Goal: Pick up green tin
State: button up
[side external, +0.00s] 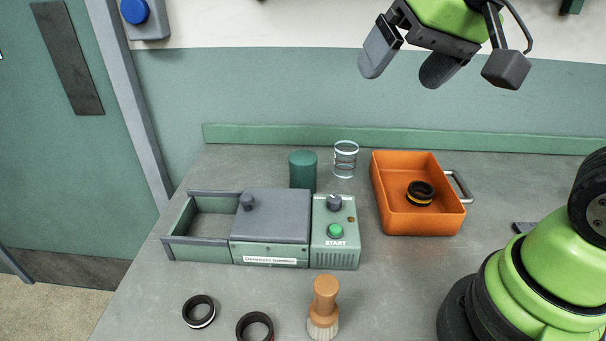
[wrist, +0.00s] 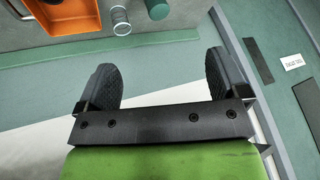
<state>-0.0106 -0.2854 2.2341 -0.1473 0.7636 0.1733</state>
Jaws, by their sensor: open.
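The green tin (side external: 302,171) is a dark green cylinder standing upright on the grey table, behind the grinder box. In the wrist view the green tin (wrist: 157,9) shows at the top edge, partly cut off. My gripper (side external: 408,74) is high above the table, up and to the right of the tin in the side view. Its two fingers are apart with nothing between them. They also show in the wrist view (wrist: 160,80), well apart from the tin.
A clear glass (side external: 346,160) stands just right of the tin. The grinder (side external: 270,215) with its START button is in front. An orange tray (side external: 387,203) holds a ring (side external: 420,193). A brush (side external: 324,305) and two rings (side external: 199,311) are at the front. A green ledge (side external: 480,142) runs behind.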

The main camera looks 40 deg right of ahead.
jog(key=w+d+f, duration=0.1)
jog(key=w+f, duration=0.2)
jog(key=w, duration=0.4)
jog(key=g+h, duration=0.1)
send_near(303, 168)
jog(key=shift+n+g+h, duration=0.3)
jog(key=shift+g+h, duration=0.1)
jog(key=shift+g, duration=0.1)
jog(key=w+f, duration=0.1)
jog(key=w+d+f, duration=0.1)
jog(key=w+f, duration=0.2)
jog(key=f, duration=0.1)
jog(key=shift+w+d+f, duration=0.15)
jog(key=shift+w+d, duration=0.1)
jog(key=shift+d, duration=0.15)
jog(key=shift+x, duration=3.05)
jog(key=shift+s, duration=0.1)
jog(key=c, duration=1.1)
